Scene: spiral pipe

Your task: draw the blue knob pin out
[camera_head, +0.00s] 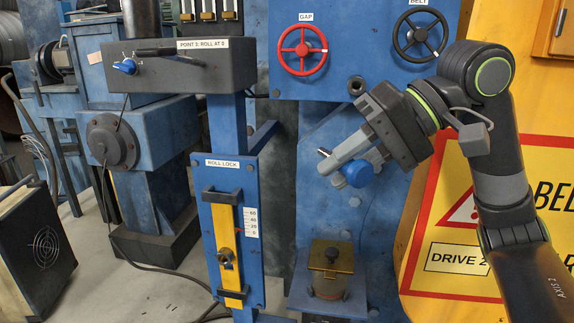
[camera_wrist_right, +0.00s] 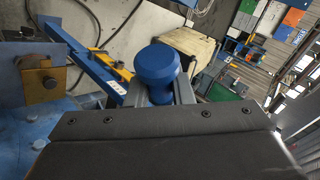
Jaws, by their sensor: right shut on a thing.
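My right gripper (camera_head: 342,160) is shut on the blue knob pin (camera_head: 358,173) and holds it in the air, to the right of the roll lock panel (camera_head: 202,172). A short pale metal end (camera_head: 323,152) shows beyond the fingers. In the right wrist view the round blue knob (camera_wrist_right: 157,64) stands between the grey fingers; its lower part is hidden by the gripper body. The roll lock panel carries a yellow bar (camera_head: 224,225) with a grey round fitting (camera_head: 226,256) low on it. My left gripper is not in view.
Above are a red handwheel (camera_head: 303,50) and a black handwheel (camera_head: 420,37) on a blue panel. A brass-topped block (camera_head: 331,258) stands below the gripper. A dark control box (camera_head: 170,66) overhangs at upper left. A yellow sign board (camera_head: 455,250) stands at right.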

